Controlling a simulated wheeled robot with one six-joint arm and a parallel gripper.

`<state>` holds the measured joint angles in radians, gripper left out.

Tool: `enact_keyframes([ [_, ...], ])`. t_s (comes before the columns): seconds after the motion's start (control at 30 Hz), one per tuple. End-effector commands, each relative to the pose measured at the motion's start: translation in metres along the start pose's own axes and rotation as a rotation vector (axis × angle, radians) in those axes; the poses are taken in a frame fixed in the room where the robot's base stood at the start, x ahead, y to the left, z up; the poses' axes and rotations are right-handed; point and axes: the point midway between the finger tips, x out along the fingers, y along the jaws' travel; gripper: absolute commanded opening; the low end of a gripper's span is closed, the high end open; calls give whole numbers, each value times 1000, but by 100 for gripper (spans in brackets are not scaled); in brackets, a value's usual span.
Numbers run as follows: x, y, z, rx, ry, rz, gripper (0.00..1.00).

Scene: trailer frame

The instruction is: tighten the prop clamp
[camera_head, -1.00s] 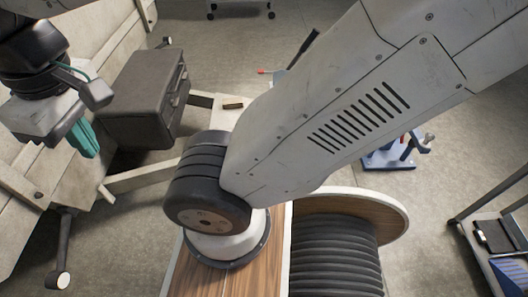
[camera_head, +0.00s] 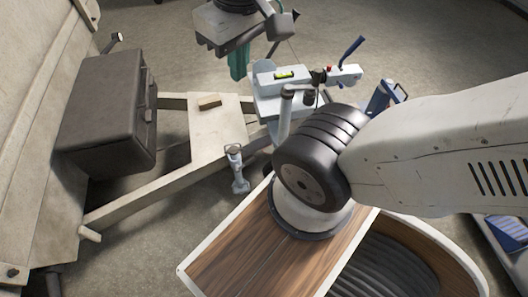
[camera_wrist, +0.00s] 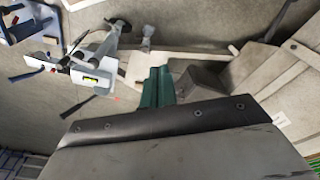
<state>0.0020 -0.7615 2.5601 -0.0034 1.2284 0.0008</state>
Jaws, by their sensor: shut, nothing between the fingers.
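My gripper (camera_head: 238,64) has green fingers that hang down, shut and empty, left of the hitch head. In the wrist view, the gripper (camera_wrist: 157,88) points toward the frame and nothing is between its fingers. The pale hitch head (camera_head: 275,98) sits at the frame's tip, with a bubble level, a red knob and a dark blue lever. A grey upright with a bent handle (camera_head: 287,105) stands at its near side. A short pale prop leg (camera_head: 240,172) stands beside the frame; it also shows in the wrist view (camera_wrist: 146,35). I cannot tell which fitting is the prop clamp.
A dark toolbox (camera_head: 105,120) sits on the trailer frame (camera_head: 140,196) at left. A small brown block (camera_head: 209,102) lies on the frame plate. A blue stand (camera_head: 382,97) is beyond the hitch. Open concrete floor lies at the back.

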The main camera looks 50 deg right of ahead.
Motion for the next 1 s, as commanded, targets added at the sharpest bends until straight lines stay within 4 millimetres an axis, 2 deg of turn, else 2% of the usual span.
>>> enact_keyframes([
  [0.43,0,0,-1,2,-2,1,0],
  [0.57,3,4,-12,28,-24,24,0],
  [0.67,10,13,-32,73,-61,69,0],
  [0.77,23,22,-61,136,-105,135,0],
  [0.87,42,31,-92,198,-140,208,0],
  [1.0,77,42,-135,271,-173,311,0],
])
